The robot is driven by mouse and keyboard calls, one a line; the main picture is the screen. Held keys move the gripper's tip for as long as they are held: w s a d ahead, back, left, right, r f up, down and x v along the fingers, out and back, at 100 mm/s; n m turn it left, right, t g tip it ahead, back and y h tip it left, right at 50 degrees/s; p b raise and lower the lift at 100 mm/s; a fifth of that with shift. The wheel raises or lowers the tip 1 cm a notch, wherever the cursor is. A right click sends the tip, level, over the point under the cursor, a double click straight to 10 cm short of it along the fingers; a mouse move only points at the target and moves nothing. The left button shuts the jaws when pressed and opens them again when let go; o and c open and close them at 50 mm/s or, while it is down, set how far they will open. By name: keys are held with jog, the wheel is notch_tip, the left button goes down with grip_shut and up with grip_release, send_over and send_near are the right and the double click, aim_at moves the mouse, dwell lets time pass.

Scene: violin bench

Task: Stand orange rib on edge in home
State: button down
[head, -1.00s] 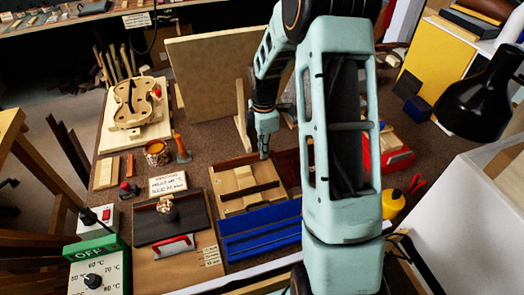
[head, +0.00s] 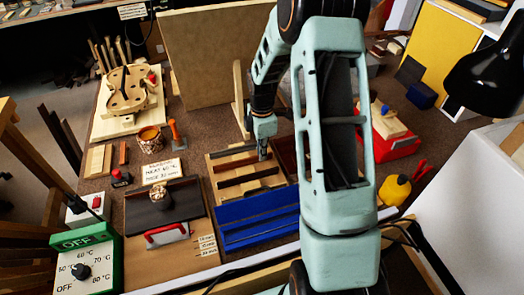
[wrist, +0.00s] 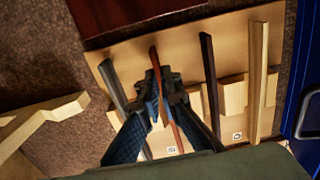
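The orange rib (wrist: 155,62) is a thin orange-brown strip in the wrist view, on edge, running lengthwise between my fingers. My gripper (wrist: 165,98) is closed in on both sides of it, near its middle; the fingers hide part of it. The rib lies over the pale wooden rack (wrist: 185,48), in line with a small white tag (wrist: 172,150), which looks like its home. Whether its lower edge touches the rack cannot be told. In the head view my gripper (head: 264,153) is low over the rack (head: 220,193), and the contact is too small to see.
A dark strip (wrist: 112,82) stands left of the rib. Another dark strip (wrist: 208,75) and a pale strip (wrist: 258,80) stand to its right. A blue tray (head: 262,225) lies in front of the rack. A dark red board (wrist: 120,14) borders the rack.

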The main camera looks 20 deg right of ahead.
jog(key=c, duration=2.1)
grip_release()
notch_tip(320, 180, up, 12)
jog(key=shift+f, duration=0.1)
